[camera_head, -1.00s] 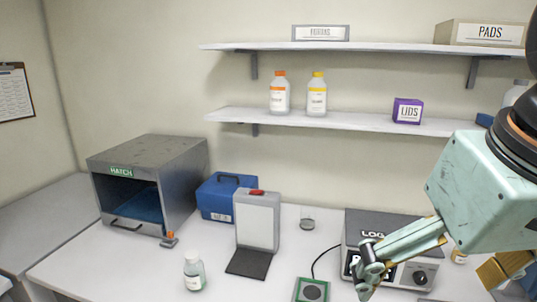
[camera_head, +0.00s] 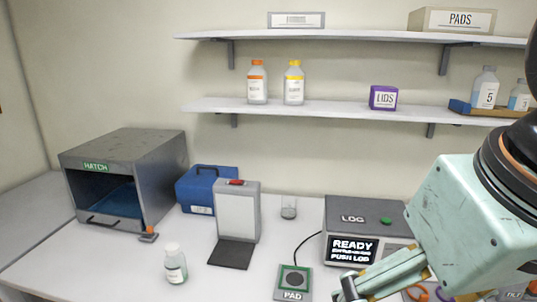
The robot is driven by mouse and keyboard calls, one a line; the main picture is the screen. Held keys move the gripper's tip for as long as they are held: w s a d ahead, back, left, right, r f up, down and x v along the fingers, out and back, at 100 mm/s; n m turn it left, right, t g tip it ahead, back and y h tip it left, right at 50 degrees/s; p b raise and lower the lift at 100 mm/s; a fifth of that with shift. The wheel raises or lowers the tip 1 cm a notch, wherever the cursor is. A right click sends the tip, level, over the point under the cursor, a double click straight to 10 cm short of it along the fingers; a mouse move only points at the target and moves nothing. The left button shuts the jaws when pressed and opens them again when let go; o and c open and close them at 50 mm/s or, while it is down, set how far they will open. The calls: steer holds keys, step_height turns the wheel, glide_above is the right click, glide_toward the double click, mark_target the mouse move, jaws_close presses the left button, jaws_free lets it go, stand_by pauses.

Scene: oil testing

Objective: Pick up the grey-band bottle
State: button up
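On the lower shelf stand an orange-capped bottle (camera_head: 257,84) and a yellow-capped bottle (camera_head: 293,84). My gripper (camera_head: 348,290) is at the bottom edge, in front of the LOG device and well right of the table bottle. Its fingers are partly cut off, and their opening is unclear.
The LOG device (camera_head: 365,210) shows READY and PUSH LOG. A green-edged PAD (camera_head: 293,284) lies left of my gripper. An upright panel stand (camera_head: 237,215), a blue case (camera_head: 205,190) and the grey HATCH box (camera_head: 125,165) stand behind. A purple LIDS box (camera_head: 383,97) is on the shelf.

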steer(key=c, duration=1.2)
steer(key=shift+o, duration=0.2)
